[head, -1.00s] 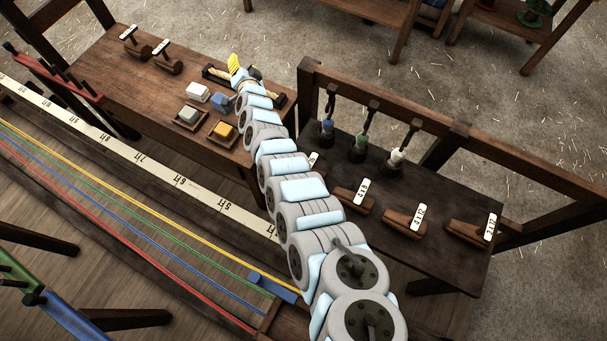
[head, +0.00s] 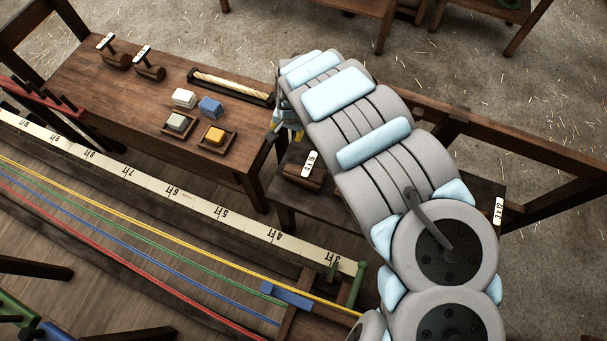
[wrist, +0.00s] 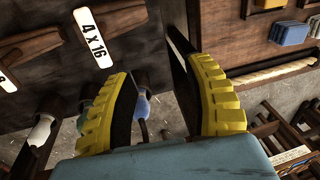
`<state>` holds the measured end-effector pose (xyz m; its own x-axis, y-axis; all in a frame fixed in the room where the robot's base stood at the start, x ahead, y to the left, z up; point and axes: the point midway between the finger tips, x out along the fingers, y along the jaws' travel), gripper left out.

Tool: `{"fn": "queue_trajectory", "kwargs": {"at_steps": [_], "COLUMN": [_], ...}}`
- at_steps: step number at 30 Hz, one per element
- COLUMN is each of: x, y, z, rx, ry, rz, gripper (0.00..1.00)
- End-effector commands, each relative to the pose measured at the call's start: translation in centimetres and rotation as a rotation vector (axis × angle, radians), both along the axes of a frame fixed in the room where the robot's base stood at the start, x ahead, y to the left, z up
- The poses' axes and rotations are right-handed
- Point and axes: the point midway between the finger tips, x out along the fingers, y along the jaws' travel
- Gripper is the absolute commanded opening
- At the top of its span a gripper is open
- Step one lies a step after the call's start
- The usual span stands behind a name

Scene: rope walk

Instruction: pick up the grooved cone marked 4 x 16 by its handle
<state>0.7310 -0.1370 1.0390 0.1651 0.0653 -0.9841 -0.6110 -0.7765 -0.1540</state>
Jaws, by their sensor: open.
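The grooved cone marked 4 x 16 (head: 303,177) lies on the dark side table in the head view, its white tag at its upper end. In the head view my arm hides most of the gripper.
Hanging bobs, one white (wrist: 41,130) and one blue (wrist: 141,106), are close to the fingers in the wrist view. Another cone lies at the left there. The neighbouring wooden table (head: 130,85) holds blocks, trays and a rope holder. My arm covers much of the side table.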

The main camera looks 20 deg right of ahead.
Motion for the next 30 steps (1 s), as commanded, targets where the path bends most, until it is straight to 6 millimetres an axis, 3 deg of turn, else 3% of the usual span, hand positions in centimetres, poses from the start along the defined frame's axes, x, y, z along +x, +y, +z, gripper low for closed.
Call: {"fn": "queue_trajectory", "kwargs": {"at_steps": [1,4,9,30], "x": [-1.6,-4.3,-6.3,-6.5], "y": [-1.6,-3.5,-4.9,-4.8], "z": [0.0,0.0,0.0,-7.9], "rx": [-0.022,-0.043,-0.060,-0.057], "ry": [0.042,0.113,0.165,0.170], "rz": [-0.014,-0.041,-0.062,-0.063], "gripper": [0.52,0.52,0.52,0.52]}}
